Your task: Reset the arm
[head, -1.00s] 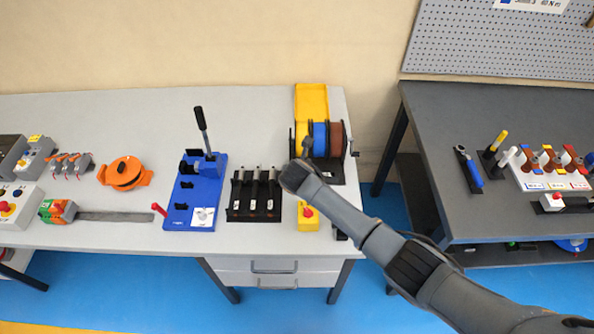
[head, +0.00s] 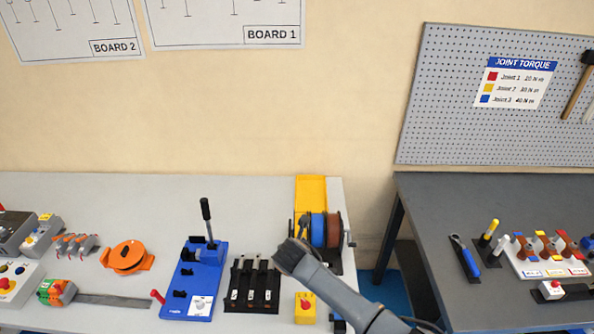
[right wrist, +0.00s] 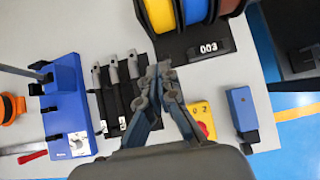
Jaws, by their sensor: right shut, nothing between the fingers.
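My right gripper (right wrist: 160,70) is shut and empty in the right wrist view, its fingertips together above the bench. In the head view my right arm comes in from the lower right, and its wrist (head: 292,256) is between the black rack and the cable spools. My left gripper is in no view. The blue busbar bender (head: 196,285) stands on the bench left of the black rack, apart from my gripper. Its black-handled lever (head: 207,220) stands nearly upright, leaning slightly. The bender also shows at the left of the right wrist view (right wrist: 68,110).
Near my right gripper are the black rack (head: 250,303), a yellow button box (head: 305,309) and spools (head: 318,230). An orange reel (head: 127,257) and a flat grey bar (head: 112,300) lie left. A dark bench (head: 430,210) stands right, beyond a gap.

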